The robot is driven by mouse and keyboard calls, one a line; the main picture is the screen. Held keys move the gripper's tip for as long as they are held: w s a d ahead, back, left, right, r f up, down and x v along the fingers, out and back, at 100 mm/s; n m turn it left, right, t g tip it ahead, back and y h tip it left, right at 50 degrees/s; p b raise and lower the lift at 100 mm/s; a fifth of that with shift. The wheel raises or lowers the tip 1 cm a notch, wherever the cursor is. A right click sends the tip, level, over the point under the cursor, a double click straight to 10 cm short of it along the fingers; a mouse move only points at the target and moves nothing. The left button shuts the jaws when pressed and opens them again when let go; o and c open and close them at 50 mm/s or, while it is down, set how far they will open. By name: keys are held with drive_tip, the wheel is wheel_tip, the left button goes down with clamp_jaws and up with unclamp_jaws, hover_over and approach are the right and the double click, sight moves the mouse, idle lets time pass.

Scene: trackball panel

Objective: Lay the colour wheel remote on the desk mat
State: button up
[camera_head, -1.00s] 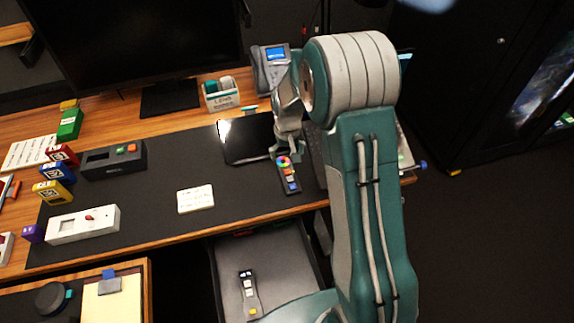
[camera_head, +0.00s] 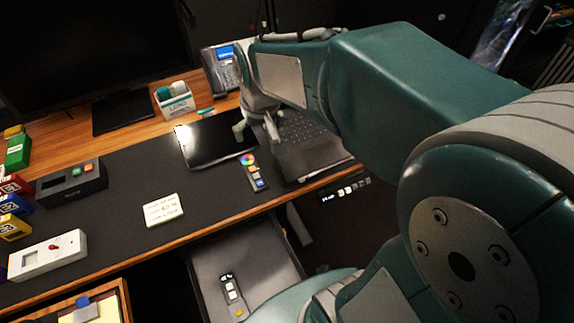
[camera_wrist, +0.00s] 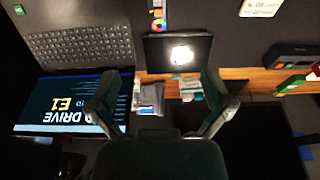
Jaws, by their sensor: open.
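The colour wheel remote (camera_head: 253,171) is dark, with a rainbow disc and coloured buttons. It lies flat on the black desk mat (camera_head: 110,190), near its front edge at the right, and shows at the top of the wrist view (camera_wrist: 158,18). My gripper (camera_head: 257,131) is open and empty, above and behind the remote, apart from it, near the tablet and laptop. In the wrist view my gripper (camera_wrist: 160,88) has its fingers spread wide with nothing between them.
A black tablet (camera_head: 213,138) lies behind the remote and a laptop (camera_head: 310,150) stands to its right. Another remote (camera_head: 231,290) lies in the open drawer (camera_head: 265,262) below. A phone (camera_head: 221,75) stands at the back.

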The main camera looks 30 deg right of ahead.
drive_tip(key=s+r+t, duration=0.2)
drive_tip(key=s+r, duration=0.2)
drive_tip(key=s, duration=1)
drive_tip(key=shift+s+a+t, duration=0.15)
drive_tip(key=shift+a+t, duration=0.1)
drive_tip(key=shift+t, duration=0.05)
